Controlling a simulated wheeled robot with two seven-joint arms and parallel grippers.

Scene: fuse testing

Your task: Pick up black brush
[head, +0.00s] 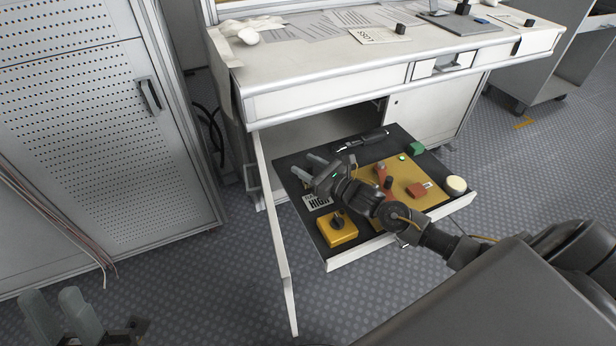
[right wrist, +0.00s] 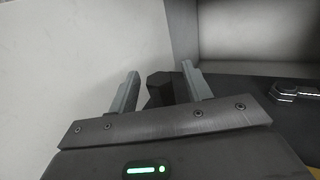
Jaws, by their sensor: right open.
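A dark, faceted object (right wrist: 158,87), perhaps the black brush, stands between the fingers in the right wrist view. In the head view I cannot make it out, as my gripper covers that spot. My right gripper (head: 307,166) is open over the left back part of the pulled-out drawer (head: 452,206). Its two fingers (right wrist: 160,72) stand apart on either side of the dark object; contact is not clear. A black pen-like tool (head: 362,139) lies at the drawer's back. My left gripper (head: 58,312) is open and empty, low at the left over the floor.
The drawer also holds a yellow box with a black knob (head: 337,232), a yellow board (head: 402,178), a label card (head: 317,201), a green block (head: 416,148) and a round cream piece (head: 456,185). An open white door (head: 273,225) stands left of it. The worktop (head: 330,55) overhangs behind.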

